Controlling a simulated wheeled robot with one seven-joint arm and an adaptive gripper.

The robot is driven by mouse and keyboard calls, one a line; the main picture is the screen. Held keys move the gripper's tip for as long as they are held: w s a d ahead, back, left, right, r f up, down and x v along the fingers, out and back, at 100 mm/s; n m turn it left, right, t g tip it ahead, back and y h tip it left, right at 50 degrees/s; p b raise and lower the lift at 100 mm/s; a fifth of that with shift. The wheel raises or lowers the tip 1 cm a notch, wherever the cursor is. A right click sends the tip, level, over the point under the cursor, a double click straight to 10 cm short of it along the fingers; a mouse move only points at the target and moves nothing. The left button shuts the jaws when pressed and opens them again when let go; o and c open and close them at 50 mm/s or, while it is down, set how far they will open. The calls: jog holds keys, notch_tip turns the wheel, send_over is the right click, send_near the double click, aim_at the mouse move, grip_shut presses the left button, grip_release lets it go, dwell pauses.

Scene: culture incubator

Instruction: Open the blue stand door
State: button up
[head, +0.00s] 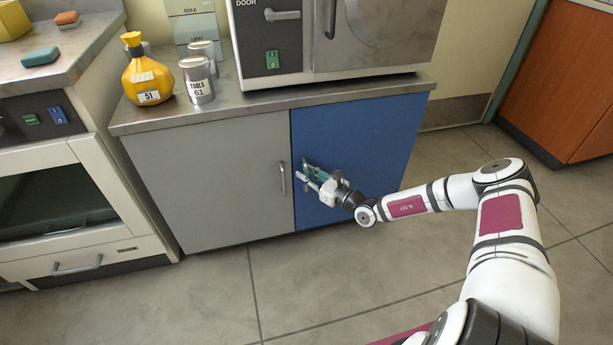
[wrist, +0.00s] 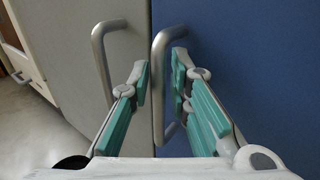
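The blue stand door (head: 378,130) is closed and flush beside the grey door; it also fills the right of the wrist view (wrist: 260,60). Its metal handle (wrist: 158,75) is a vertical bar near the door's left edge. In the head view my gripper mostly hides this handle. My gripper (head: 306,172) is in front of the door's left edge. In the wrist view my gripper (wrist: 162,85) is open, one teal-padded finger on each side of the handle. Gaps show between the bar and the pads, so it is not clasped.
The grey door (head: 215,180) has its own handle (head: 282,179), just left of my left finger in the wrist view. A worktop (head: 250,108) above carries an incubator (head: 335,40), a yellow flask (head: 147,78) and a tin (head: 197,82). The floor (head: 330,285) in front is clear.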

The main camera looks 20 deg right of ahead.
grip_shut()
jog(key=shift+s, duration=0.1)
